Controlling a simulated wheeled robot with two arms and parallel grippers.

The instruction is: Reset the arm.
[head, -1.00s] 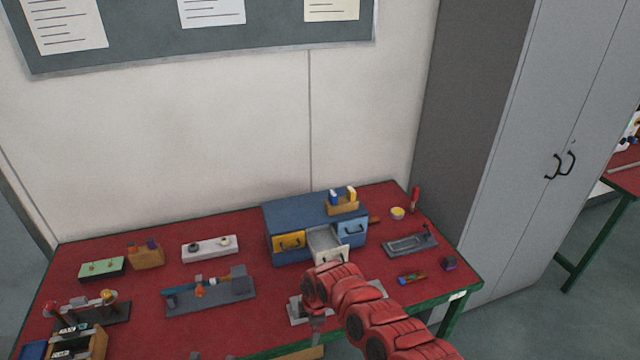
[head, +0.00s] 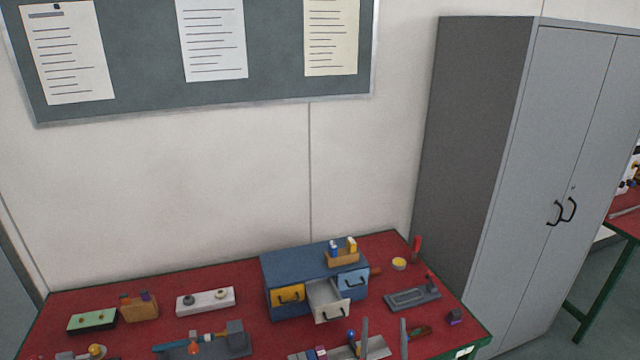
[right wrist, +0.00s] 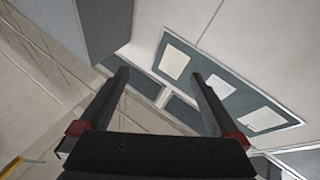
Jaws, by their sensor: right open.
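My right gripper (head: 384,330) shows at the bottom of the head view as two grey fingers pointing up, apart, at the table's front edge. In the right wrist view its two dark fingers (right wrist: 160,76) are spread with nothing between them, and the wall and notice board lie beyond. Most of my right arm is out of the head view. My left gripper is not in view.
The red table (head: 240,280) carries a blue drawer cabinet (head: 300,262) with its white drawer (head: 328,302) pulled out. A grey tray (head: 412,298) and several small parts lie around it. A tall grey locker (head: 470,150) stands at the right.

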